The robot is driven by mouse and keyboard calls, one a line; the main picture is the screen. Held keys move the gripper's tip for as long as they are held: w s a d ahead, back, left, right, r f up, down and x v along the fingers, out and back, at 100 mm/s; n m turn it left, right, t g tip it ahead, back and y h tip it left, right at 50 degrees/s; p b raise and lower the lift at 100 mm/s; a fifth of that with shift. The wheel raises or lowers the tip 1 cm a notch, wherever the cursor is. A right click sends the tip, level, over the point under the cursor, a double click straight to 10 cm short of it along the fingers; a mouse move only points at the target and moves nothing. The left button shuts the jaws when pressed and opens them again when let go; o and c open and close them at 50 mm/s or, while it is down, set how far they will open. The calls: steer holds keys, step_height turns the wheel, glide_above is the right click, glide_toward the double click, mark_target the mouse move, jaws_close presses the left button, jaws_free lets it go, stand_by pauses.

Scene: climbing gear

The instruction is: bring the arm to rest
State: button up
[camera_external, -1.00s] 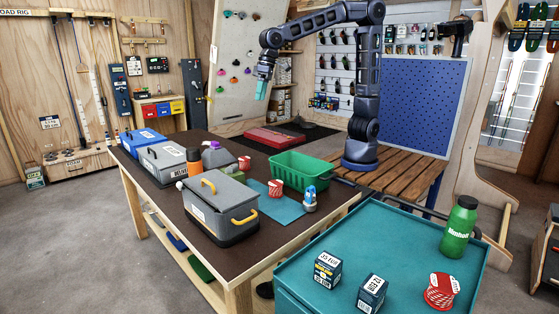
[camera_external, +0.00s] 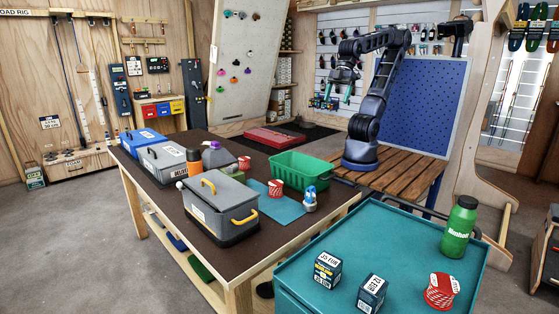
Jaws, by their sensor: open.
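My gripper (camera_external: 338,91) hangs in the air above and behind the green basket, its two teal fingers spread apart with nothing between them. My arm (camera_external: 375,100) is folded back over its base, which stands on the slatted wooden bench (camera_external: 405,178). My gripper touches nothing that I can see.
The dark table (camera_external: 163,198) holds a green basket (camera_external: 300,172), a grey lidded box (camera_external: 217,208), an orange bottle (camera_external: 194,163) and several other items. A teal cart top (camera_external: 400,255) at the front carries a green bottle (camera_external: 460,228). The air around my gripper is clear.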

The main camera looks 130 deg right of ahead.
steer(key=shift+s+a+f+n, duration=0.2)
steer(key=shift+s+f, duration=0.1)
steer(key=shift+s, duration=0.25)
steer(key=shift+s+a+f+n, duration=0.2)
steer(key=shift+s+f, duration=0.1)
steer(key=shift+s, duration=0.25)
stand_by(0.6)
